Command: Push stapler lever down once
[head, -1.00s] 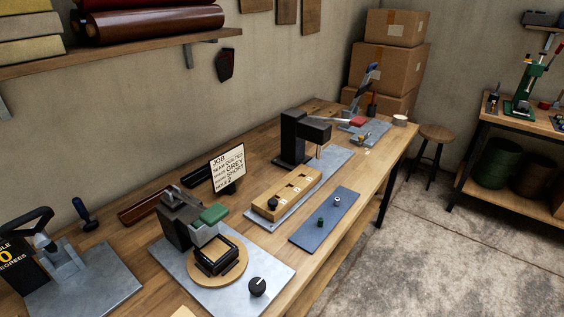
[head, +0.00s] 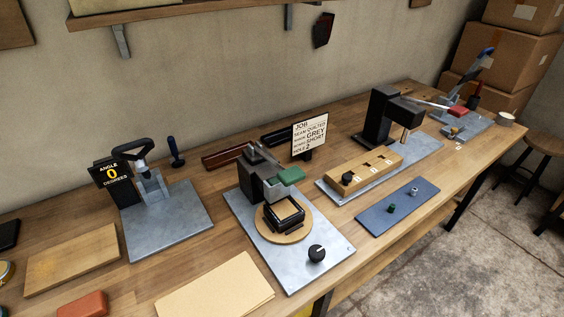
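No thing in view is labelled as a stapler, and I cannot tell for sure which device it is. At the far right end of the bench, a device on a grey plate has a raised, slanted lever (head: 481,64) with a blue tip. In the middle, a black post with an overhanging arm (head: 381,112) stands behind a wooden block (head: 364,172). My gripper is not in view.
A black-handled device (head: 147,182) with an "ANGLE 0 DEGREES" sign (head: 112,172) stands at left. A job card (head: 310,133) stands behind the press. Cartons (head: 507,55) and a stool (head: 545,150) are at right. Open floor (head: 420,275) lies in front.

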